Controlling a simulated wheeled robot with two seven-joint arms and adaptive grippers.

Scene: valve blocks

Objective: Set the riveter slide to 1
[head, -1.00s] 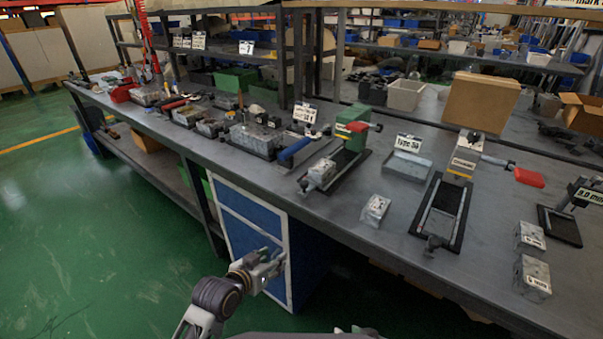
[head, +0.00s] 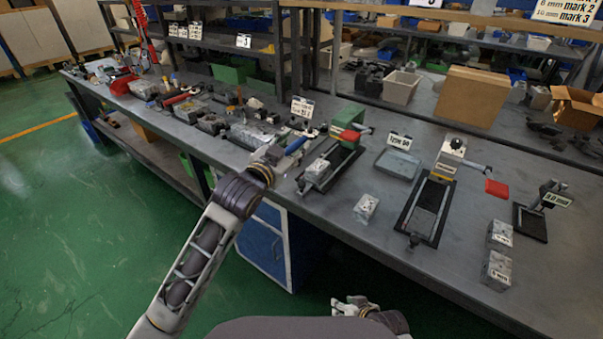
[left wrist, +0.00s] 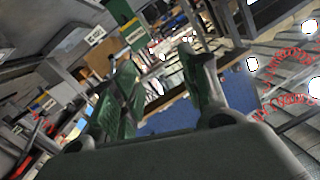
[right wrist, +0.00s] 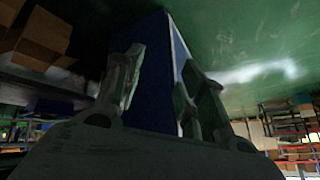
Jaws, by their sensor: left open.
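A green bench machine (head: 345,132) with a red-ended lever stands over a dark rail with a grey block (head: 317,172) at its front. A second machine (head: 450,158) with a yellow label and red-ended lever (head: 495,188) stands over a longer dark rail (head: 428,205). I cannot tell which is the riveter, and no slide scale is readable. My left gripper (head: 280,152) is at the bench edge, near a blue handle (head: 298,143), left of the green machine. Its fingers are apart and empty in the left wrist view (left wrist: 162,82). My right gripper (head: 350,306) is low, off the bench, open and empty.
Loose metal blocks (head: 366,208) (head: 499,236) (head: 497,270) lie on the bench, with a shallow tray (head: 397,163) between the machines. A small stand (head: 545,195) labelled in mm is at right.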

